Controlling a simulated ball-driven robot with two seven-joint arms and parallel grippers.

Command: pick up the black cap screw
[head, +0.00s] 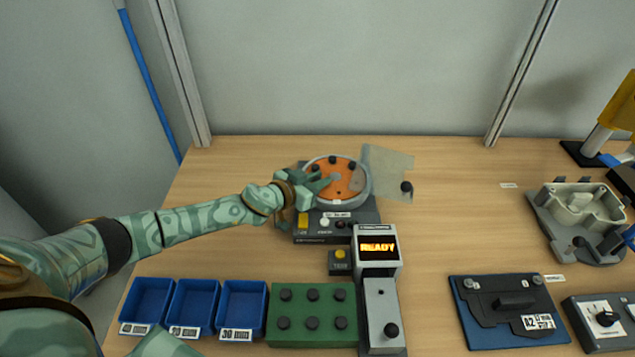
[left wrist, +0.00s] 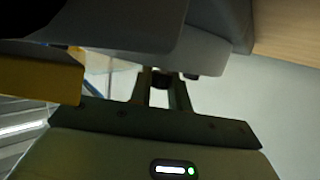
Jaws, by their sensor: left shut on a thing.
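My left gripper (head: 326,181) reaches in from the left over the orange disc (head: 344,189) of a round grey-rimmed feeder. In the left wrist view its two fingers (left wrist: 162,84) are closed on a small dark piece, which looks like a black cap screw (left wrist: 162,80). In the head view the fingers hide that screw. Other black cap screws (head: 352,166) sit around the far side of the disc. One more black screw (head: 406,187) is on the translucent sheet to the right of the feeder. My right gripper is not in view.
A display reading READY (head: 377,246) stands in front of the feeder, on a stand with a black piece. Blue bins (head: 244,306) and a green block with several black-topped pegs (head: 300,296) are in front. Fixtures (head: 507,309) stand at right. The table's middle right is clear.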

